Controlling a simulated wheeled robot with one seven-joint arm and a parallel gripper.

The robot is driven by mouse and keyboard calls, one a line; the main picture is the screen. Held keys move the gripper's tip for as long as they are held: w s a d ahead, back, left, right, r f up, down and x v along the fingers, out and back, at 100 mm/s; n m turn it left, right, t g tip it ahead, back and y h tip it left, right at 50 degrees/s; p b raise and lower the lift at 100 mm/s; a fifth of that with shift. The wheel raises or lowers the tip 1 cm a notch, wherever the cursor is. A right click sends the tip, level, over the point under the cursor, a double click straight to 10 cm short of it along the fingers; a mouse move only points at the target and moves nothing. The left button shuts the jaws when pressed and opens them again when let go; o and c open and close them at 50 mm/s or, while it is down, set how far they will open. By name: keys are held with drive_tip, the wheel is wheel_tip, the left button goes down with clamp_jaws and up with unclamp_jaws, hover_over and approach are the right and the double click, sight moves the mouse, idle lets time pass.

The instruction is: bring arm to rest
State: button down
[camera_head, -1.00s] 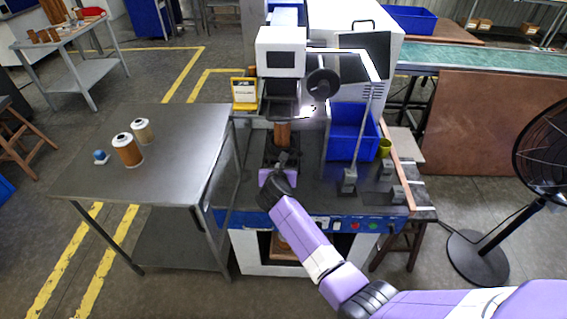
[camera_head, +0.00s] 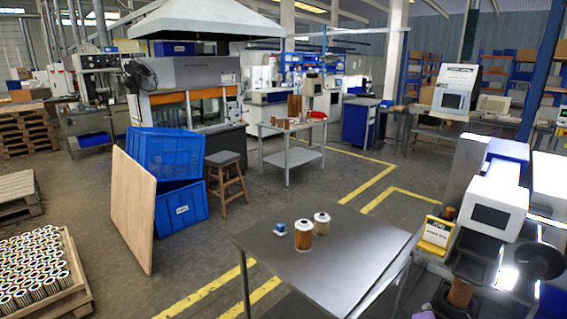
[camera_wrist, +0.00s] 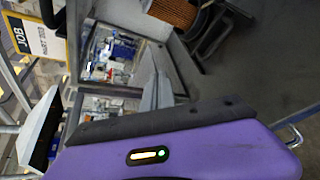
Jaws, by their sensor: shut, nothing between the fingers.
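My gripper (camera_head: 446,299) shows only in part at the bottom edge of the head view, dark with a bit of purple arm below it. It is shut and empty, just left of an orange-brown pleated cartridge (camera_head: 460,293) that stands at the machine under its head. Whether they touch cannot be told. The cartridge also shows at the top of the wrist view (camera_wrist: 174,10), cut off by the frame. My purple wrist housing fills the bottom of that view. Most of my arm is out of sight.
A yellow-framed sign (camera_head: 436,234) stands by the machine. Blue crates (camera_head: 182,208), a stool (camera_head: 226,172) and a pallet of cartridges (camera_head: 75,288) stand left. Floor between is open.

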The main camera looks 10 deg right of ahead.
drive_tip(key=s+a+m+t+y+b, duration=0.4)
drive_tip(key=s+a+m, duration=0.7)
drive_tip(key=s+a, duration=0.55)
drive_tip(key=s+a+r+m+y+b, duration=0.1)
drive_tip(key=s+a+r+m+y, duration=0.1)
drive_tip(key=s, duration=1.2)
drive_tip(key=s+a+r+m+y+b, duration=0.2)
drive_tip(key=s+a+m, duration=0.2)
drive_tip(key=s, duration=1)
drive_tip(key=a, duration=0.3)
drive_tip(key=shift+s+a+m+g, duration=0.15)
drive_tip(key=shift+s+m+g, duration=0.1)
drive_tip(key=shift+m+g, duration=0.05)
